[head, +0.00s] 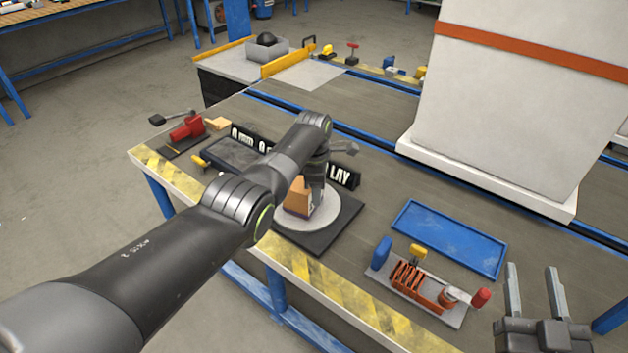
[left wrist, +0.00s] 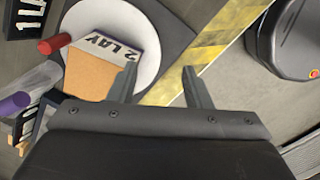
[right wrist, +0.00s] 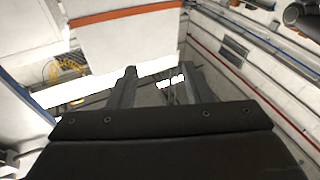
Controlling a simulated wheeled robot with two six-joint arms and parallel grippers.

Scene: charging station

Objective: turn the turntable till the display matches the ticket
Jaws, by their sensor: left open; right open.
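The turntable is a white disc (head: 296,222) on a dark square base (head: 345,222) near the table's front edge. The disc (left wrist: 151,62) also shows in the left wrist view. A tan block (head: 297,196) stands on it; in the left wrist view the block (left wrist: 92,75) has a pale face reading "2 LAY". My left gripper (left wrist: 160,78) is open beside the block, over the disc's edge; no contact is visible. My arm partly hides the block in the head view. A black sign ending in "LAY" (head: 343,176) stands behind the turntable. My right gripper (head: 532,269) is open and empty at the lower right.
A blue tray (head: 450,238) and a grey rack with orange parts (head: 418,290) lie right of the turntable. A large white block with an orange stripe (head: 505,110) stands behind. A red tool (head: 187,128) lies at the left. A red cylinder (left wrist: 54,44) shows near the disc.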

